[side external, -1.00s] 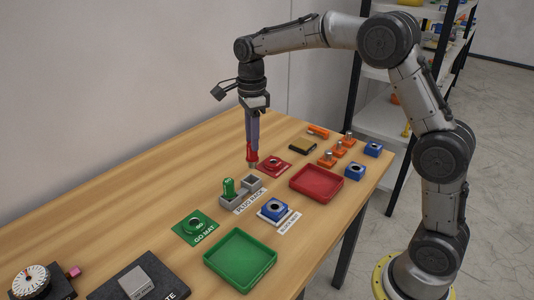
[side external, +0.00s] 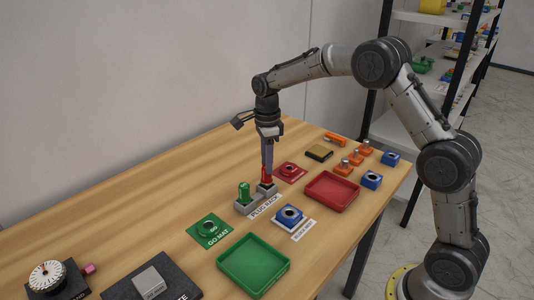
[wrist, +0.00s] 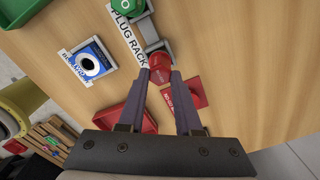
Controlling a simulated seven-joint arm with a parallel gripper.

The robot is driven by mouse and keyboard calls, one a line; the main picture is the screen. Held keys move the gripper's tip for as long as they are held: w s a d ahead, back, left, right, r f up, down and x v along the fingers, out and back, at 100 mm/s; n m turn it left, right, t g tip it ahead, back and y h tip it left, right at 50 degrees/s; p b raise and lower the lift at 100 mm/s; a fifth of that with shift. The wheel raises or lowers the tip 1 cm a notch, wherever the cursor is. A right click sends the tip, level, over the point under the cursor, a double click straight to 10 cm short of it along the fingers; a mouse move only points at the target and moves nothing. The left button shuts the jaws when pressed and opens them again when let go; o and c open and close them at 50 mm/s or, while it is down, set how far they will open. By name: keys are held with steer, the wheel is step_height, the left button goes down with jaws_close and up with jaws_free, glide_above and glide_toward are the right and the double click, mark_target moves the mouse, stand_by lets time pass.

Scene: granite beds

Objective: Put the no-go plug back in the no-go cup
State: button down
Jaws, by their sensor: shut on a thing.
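My gripper (side external: 267,168) is shut on the red no-go plug (side external: 267,176), which is upright at the right cup of the grey plug rack (side external: 246,208). The plug's lower end meets the cup's opening in the side view; how deep it sits I cannot tell. In the wrist view the red plug (wrist: 160,72) is between my fingertips (wrist: 161,78), and the grey no-go cup (wrist: 157,47) shows just beyond it. The green go plug (side external: 244,192) stands in the rack's left cup.
The green go mat (side external: 209,231) and green tray (side external: 254,265) are nearer. The back left table is clear.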

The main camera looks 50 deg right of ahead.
steer(key=shift+f, duration=0.35)
steer(key=shift+f, duration=0.15)
stand_by(0.3)
steer(key=c, duration=0.5)
jaws_free()
steer(key=shift+f, duration=0.1)
